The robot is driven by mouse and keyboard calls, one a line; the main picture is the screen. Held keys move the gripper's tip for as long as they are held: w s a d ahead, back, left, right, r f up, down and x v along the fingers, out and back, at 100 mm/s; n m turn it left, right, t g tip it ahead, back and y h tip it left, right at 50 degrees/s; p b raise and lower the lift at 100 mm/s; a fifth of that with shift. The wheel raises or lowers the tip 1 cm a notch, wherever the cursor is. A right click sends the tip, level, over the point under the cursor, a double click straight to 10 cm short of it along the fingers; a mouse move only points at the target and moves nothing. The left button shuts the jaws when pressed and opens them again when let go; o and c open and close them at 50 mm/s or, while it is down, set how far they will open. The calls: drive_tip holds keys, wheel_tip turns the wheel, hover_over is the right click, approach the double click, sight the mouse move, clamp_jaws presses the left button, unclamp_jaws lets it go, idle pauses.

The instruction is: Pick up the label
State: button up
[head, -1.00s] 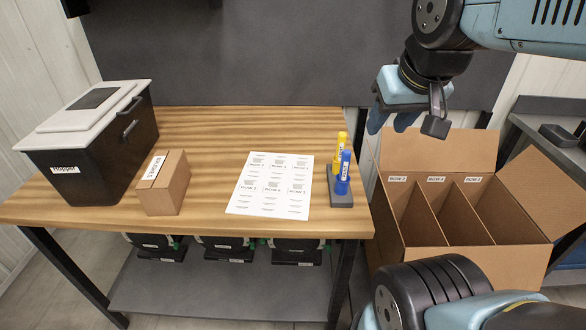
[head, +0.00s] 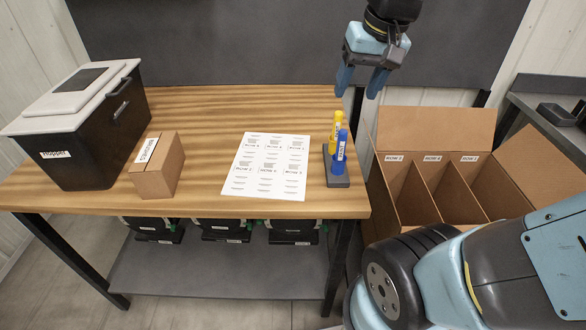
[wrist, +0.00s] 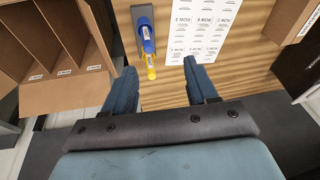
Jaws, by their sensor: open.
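The label sheet (head: 268,167) is white with rows of small printed labels and lies flat on the wooden table, right of its middle. It also shows in the wrist view (wrist: 201,32), upside down, with "ROW" print on its labels. My gripper (head: 359,91) is open and empty, high above the table's right back edge, fingers pointing down. In the wrist view my gripper's two blue fingers (wrist: 163,78) stand wide apart, with the sheet beyond them. A blue marker (head: 340,152) and a yellow marker (head: 335,128) stand in a dark holder (head: 337,181) just right of the sheet.
A black hopper (head: 98,132) with a white lid and a small cardboard box (head: 157,179) labelled "BRUSHES" stand on the table's left. A divided cardboard box (head: 405,238) stands right of the table. Bare wood (head: 212,125) lies between hopper and sheet.

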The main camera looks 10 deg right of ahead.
drive_tip(key=w+a+f+m+g, duration=0.1)
drive_tip(key=w+a+f+g, duration=0.15)
drive_tip(key=w, duration=0.25)
drive_tip(key=w+a+f+g, duration=0.1)
drive_tip(key=w+f+g, duration=0.15)
drive_tip(key=w, duration=0.25)
drive_tip(key=m+g, duration=0.1)
drive_tip(key=g, duration=0.1)
approach(294, 166)
drive_tip(key=f, duration=0.2)
drive_tip(key=shift+s+d+f+m, duration=0.1)
drive_tip(key=shift+s+f+m, duration=0.1)
drive_tip(key=shift+f+m, duration=0.15)
drive_tip(key=shift+a+x, duration=0.15)
drive_tip(key=shift+x, duration=1.2)
drive_tip(key=shift+a+x, duration=0.1)
drive_tip(key=shift+x, duration=1.3)
drive_tip(key=shift+r, duration=0.1)
drive_tip(key=c, duration=0.9)
